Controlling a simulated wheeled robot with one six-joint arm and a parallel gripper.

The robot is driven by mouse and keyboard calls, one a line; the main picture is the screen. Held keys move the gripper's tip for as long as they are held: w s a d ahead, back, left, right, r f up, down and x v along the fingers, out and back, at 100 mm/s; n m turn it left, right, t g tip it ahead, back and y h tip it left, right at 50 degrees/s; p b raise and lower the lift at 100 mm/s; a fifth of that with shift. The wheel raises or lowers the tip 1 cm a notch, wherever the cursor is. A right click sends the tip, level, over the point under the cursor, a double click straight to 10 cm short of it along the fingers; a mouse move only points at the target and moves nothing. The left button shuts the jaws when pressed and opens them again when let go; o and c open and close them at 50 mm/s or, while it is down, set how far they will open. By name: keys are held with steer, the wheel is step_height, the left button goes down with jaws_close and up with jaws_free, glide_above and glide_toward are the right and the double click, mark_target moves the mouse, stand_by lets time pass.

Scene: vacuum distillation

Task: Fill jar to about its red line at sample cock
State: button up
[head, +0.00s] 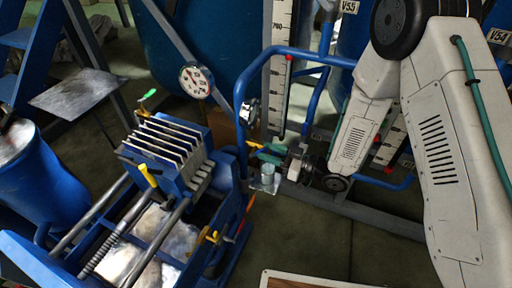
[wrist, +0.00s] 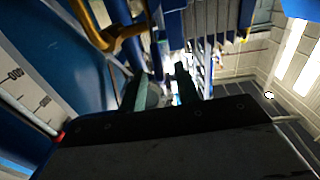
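A small clear, bluish jar (head: 267,171) stands upright on a small metal plate (head: 262,186) below the blue pipe. Its red line and liquid level are too small to make out. My gripper (head: 278,157) is close beside the jar, its teal fingers level with or just above the jar's top. In the wrist view the two fingers (wrist: 163,90) stand apart, with a greyish rounded shape close to the left one; I cannot tell if it is the jar.
A blue filter press with white plates (head: 165,143) stands at left. A blue bent pipe (head: 241,110) and a round gauge (head: 196,80) are close behind. Level scales (head: 279,65) rise at the back. Floor (head: 310,235) in front is open.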

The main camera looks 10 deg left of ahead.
mark_target(261, 150)
steer(key=shift+x, duration=2.25)
jaws_close()
steer(key=shift+a, duration=0.15)
